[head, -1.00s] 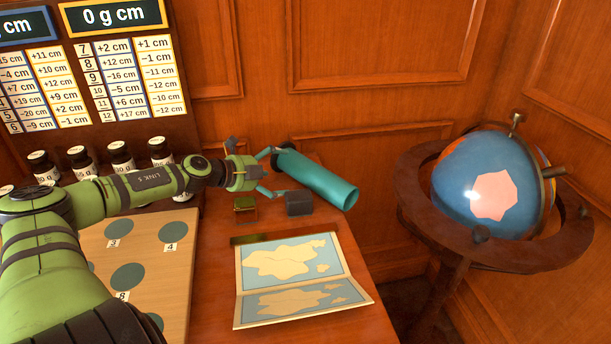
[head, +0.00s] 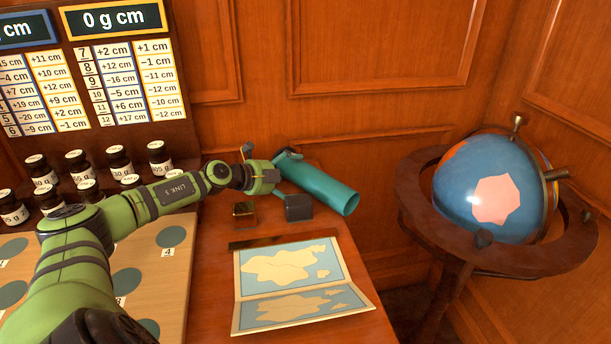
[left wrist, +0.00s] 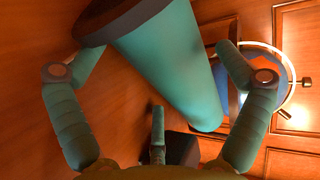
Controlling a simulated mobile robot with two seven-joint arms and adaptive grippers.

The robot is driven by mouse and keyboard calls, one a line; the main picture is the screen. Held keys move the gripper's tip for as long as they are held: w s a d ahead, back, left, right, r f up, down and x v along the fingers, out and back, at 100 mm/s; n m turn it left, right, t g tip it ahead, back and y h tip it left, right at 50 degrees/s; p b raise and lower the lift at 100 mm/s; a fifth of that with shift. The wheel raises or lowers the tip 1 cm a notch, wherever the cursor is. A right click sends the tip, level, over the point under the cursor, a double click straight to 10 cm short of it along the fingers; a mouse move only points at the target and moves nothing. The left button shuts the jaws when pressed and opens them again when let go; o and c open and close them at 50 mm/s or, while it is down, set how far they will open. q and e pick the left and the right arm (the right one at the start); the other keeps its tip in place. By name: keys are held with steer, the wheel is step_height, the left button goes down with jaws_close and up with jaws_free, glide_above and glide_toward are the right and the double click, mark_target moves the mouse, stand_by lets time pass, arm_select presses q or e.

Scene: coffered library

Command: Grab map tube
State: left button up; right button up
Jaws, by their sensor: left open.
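The map tube (head: 325,188) is a teal cylinder with a dark end. In the head view it lies at the back right of the wooden table. My left gripper (head: 284,167) is at its left end, with one finger by the dark end and the other partly hidden. In the left wrist view the tube (left wrist: 175,65) runs between the two spread fingers of the open left gripper (left wrist: 155,65). Whether the fingers touch it is not clear. My right gripper is not in view.
An open map (head: 290,285) lies nearer. A globe on a stand (head: 490,190) is to the right. Labelled jars (head: 118,163) stand at left.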

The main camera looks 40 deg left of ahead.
arm_select(q)
steer(key=c, duration=1)
steer(key=shift+c, duration=0.7)
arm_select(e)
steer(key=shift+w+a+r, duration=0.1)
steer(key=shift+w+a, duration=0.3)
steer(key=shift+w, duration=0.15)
